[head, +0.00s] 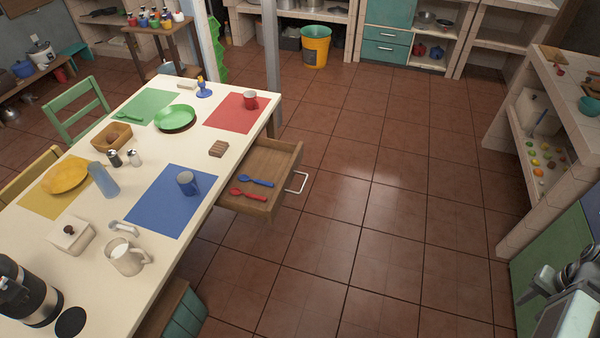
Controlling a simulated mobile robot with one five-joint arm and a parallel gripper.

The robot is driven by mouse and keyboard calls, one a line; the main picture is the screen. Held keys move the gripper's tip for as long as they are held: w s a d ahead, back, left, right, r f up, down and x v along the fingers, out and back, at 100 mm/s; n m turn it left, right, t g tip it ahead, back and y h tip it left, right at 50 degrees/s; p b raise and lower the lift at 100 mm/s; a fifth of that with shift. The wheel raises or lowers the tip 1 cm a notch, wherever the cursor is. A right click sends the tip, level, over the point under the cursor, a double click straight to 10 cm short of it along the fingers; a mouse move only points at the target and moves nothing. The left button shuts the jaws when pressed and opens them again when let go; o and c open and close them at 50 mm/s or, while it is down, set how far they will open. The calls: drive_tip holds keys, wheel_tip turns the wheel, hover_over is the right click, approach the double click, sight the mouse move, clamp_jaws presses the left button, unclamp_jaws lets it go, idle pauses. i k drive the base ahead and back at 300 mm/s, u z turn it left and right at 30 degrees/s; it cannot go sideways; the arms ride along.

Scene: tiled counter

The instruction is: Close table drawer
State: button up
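The table drawer (262,163) is wooden and stands pulled out from the right side of the cream table (150,107). Its metal bar handle (297,183) is on its front face, toward the right. A blue spoon (257,181) and a red spoon (247,195) lie inside the drawer. Grey mechanical parts that look like my gripper (550,285) show at the lower right corner, far from the drawer and its handle. Whether the fingers are open or shut is not clear.
Brown tiled floor (380,230) is clear to the right of the drawer. On the table are a blue mug (186,183), a green plate (175,118) and a brown block (218,149). A tiled counter (560,90) stands at the right. A yellow bucket (315,46) stands at the back.

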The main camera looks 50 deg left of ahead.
sight(276, 162)
drive_tip(key=u, duration=2.1)
drive_tip(key=k, duration=1.3)
drive_tip(key=u, duration=0.2)
drive_tip(key=i, duration=1.2)
drive_tip(key=u, duration=0.5)
drive_tip(key=i, duration=0.75)
drive_tip(key=u, duration=0.2)
